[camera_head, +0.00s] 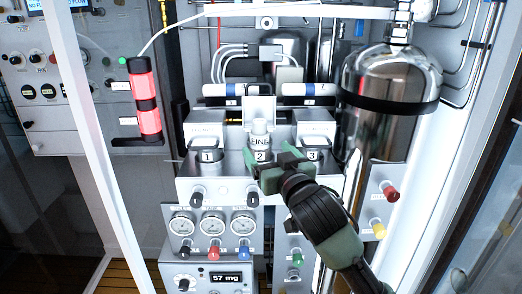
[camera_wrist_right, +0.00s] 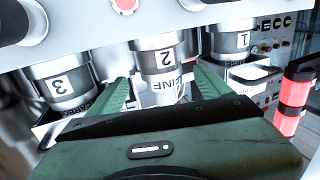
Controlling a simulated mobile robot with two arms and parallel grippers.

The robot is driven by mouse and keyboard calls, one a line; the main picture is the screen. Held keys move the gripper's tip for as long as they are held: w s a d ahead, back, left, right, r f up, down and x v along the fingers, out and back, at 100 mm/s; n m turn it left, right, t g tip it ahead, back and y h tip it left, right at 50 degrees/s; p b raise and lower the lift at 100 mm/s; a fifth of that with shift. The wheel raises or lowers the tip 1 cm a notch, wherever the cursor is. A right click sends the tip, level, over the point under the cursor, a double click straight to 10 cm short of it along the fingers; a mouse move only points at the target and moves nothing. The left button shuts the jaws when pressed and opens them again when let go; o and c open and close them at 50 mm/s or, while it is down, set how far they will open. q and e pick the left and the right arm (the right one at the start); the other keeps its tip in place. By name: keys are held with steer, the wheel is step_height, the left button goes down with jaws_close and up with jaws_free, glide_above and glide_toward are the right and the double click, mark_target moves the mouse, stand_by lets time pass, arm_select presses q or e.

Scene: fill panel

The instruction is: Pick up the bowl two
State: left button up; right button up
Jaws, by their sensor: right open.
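Bowl two (camera_head: 261,156) is a metallic cup with a white label reading 2, in the middle of a row at the front of the grey panel. In the right wrist view bowl two (camera_wrist_right: 165,57) appears upside down, with a light piece bearing partly hidden letters beside it. My right gripper (camera_head: 267,161) is open, with its green fingers at bowl two. In the right wrist view the fingers of my right gripper (camera_wrist_right: 161,82) lie on either side of bowl two; I cannot tell whether they touch it. My left gripper is not in view.
Bowl one (camera_head: 208,157) and bowl three (camera_head: 312,157) stand close on either side. A large steel cylinder (camera_head: 385,120) stands right of the row. Gauges (camera_head: 212,224) and coloured knobs sit below. A red-lit cylinder (camera_head: 146,100) is at the left.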

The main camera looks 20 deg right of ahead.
mark_target(264, 145)
steer(key=shift+w+a+r+p, duration=0.1)
steer(key=shift+w+r+p, duration=0.25)
steer(key=shift+w, duration=0.25)
steer(key=shift+w+a+r+p, duration=0.1)
steer(key=shift+w+r+p, duration=0.15)
steer(key=shift+w+p, duration=0.25)
steer(key=w, duration=0.2)
steer(key=shift+w+d+f, duration=0.1)
steer(key=shift+w+f, duration=0.05)
steer(key=shift+w, duration=0.15)
steer(key=shift+w+p, duration=0.3)
steer(key=shift+f, duration=0.1)
steer(key=c, duration=1.5)
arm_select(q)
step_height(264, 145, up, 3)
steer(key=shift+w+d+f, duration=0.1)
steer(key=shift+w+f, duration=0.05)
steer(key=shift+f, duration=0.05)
arm_select(e)
steer(key=shift+c, duration=0.2)
